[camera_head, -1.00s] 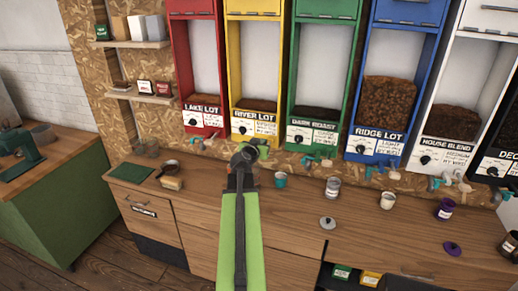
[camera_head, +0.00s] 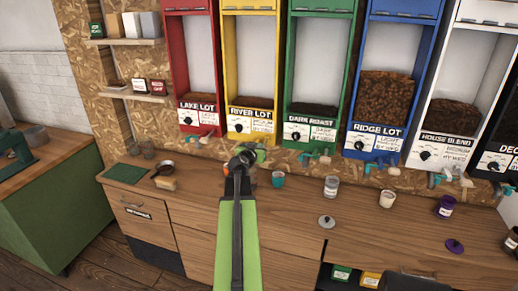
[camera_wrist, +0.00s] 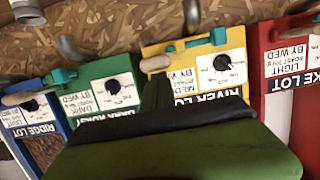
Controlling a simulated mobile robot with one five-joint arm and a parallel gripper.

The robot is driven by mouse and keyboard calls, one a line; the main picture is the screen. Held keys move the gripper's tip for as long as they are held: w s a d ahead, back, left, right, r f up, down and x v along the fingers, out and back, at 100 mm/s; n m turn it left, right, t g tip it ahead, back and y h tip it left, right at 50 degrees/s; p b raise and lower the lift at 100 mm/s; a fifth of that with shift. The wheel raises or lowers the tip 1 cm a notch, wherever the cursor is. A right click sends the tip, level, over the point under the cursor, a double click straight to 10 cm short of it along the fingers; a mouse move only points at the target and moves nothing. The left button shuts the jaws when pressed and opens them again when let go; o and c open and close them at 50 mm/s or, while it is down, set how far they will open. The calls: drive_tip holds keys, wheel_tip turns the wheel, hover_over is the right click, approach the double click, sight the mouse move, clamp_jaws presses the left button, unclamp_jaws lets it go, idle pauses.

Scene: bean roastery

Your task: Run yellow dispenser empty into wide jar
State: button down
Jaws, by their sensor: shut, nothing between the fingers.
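The yellow dispenser (camera_head: 230,60), labelled River Lot, hangs on the wall between the red and green ones. A low layer of dark beans (camera_head: 251,102) shows in its window. In the wrist view its label panel (camera_wrist: 195,70) is upside down, with a black dial, a teal lever (camera_wrist: 218,36) and a wooden handle (camera_wrist: 155,63). My gripper (camera_head: 246,152) is shut and empty, just below the yellow label; my arm hides part of the outlet area. A clear jar with a grey label (camera_head: 331,187) stands right of my gripper. I cannot tell whether it is the wide jar.
A teal cup (camera_head: 278,179) stands close right of my gripper. A white cup (camera_head: 389,199), a purple jar (camera_head: 445,207), a grey lid (camera_head: 326,221) and a purple lid (camera_head: 454,246) are farther right.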

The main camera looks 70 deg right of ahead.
wheel_tip(320, 180, down, 6)
drive_tip(key=b, duration=0.6)
drive_tip(key=shift+s+a, duration=0.2)
drive_tip(key=shift+a, duration=0.1)
drive_tip(key=shift+f+b, duration=0.15)
drive_tip(key=shift+b, duration=0.15)
idle(3.0)
